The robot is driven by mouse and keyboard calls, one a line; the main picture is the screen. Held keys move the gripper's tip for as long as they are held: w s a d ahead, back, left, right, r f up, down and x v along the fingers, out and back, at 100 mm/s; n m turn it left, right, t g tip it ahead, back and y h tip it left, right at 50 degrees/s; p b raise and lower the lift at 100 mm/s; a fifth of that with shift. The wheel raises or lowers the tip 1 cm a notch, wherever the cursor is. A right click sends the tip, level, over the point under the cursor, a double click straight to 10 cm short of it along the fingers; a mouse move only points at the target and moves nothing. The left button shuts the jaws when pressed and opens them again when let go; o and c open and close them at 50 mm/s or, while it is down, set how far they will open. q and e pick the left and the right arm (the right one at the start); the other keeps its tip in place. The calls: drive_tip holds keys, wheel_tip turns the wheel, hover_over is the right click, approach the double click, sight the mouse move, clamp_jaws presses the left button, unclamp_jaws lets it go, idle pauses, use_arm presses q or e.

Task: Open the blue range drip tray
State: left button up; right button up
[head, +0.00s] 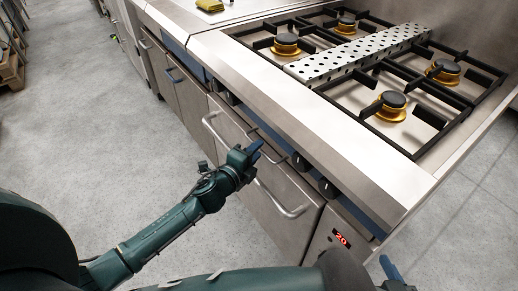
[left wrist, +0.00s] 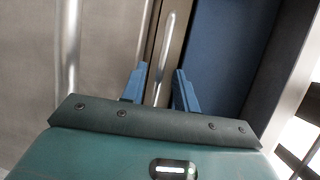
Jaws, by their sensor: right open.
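The blue range (head: 330,115) stands at the right in the head view, with a blue front panel under its steel top. In the left wrist view, a narrow steel strip that looks like the drip tray front (left wrist: 178,45) runs beside the blue panel (left wrist: 232,50). It carries a slim bar handle (left wrist: 168,50). My left gripper (head: 257,150) is at the range front, just below the knobs. Its blue fingers are apart in the left wrist view (left wrist: 161,78), with the bar between them; contact cannot be told. My right gripper (head: 390,272) is open at the lower right, partly hidden.
A large oven door handle (head: 288,211) runs below my left gripper. More cabinets (head: 172,75) stand left. Grey floor (head: 100,130) is clear in front.

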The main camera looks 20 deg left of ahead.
use_arm(q)
drive_tip(key=shift+x, duration=1.15)
drive_tip(key=shift+c, duration=0.5)
clamp_jaws()
